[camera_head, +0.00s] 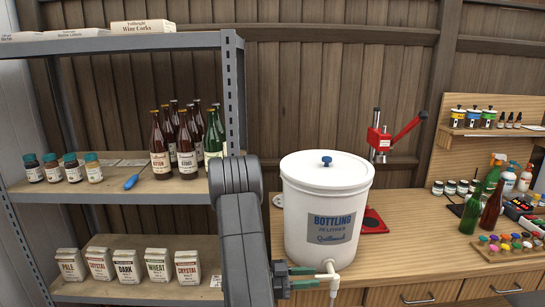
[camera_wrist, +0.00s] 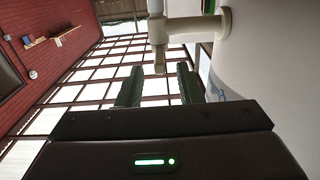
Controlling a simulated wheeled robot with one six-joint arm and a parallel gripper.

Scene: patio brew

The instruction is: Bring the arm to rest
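My arm (camera_head: 240,225) reaches down in front of the shelf toward the bench. My gripper (camera_head: 314,277) is beside the white tap (camera_head: 333,283) at the foot of the white bottling bucket (camera_head: 305,232). In the wrist view, the two dark green fingers of my gripper (camera_wrist: 160,68) stand apart with nothing held between them. The tap (camera_wrist: 158,32) shows just past the fingertips, with a clear gap to each finger. The bucket's white wall (camera_wrist: 270,55) fills the right of the wrist view. The lid has a blue knob.
The grey shelf (camera_head: 120,43) at left holds bottles, jars and malt bags. A red bottle capper (camera_head: 379,142) stands behind the bucket. A green bottle (camera_head: 472,212), a brown bottle (camera_head: 491,210) and several coloured caps are on the bench at right. The bench (camera_head: 415,235) is clear right of the bucket.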

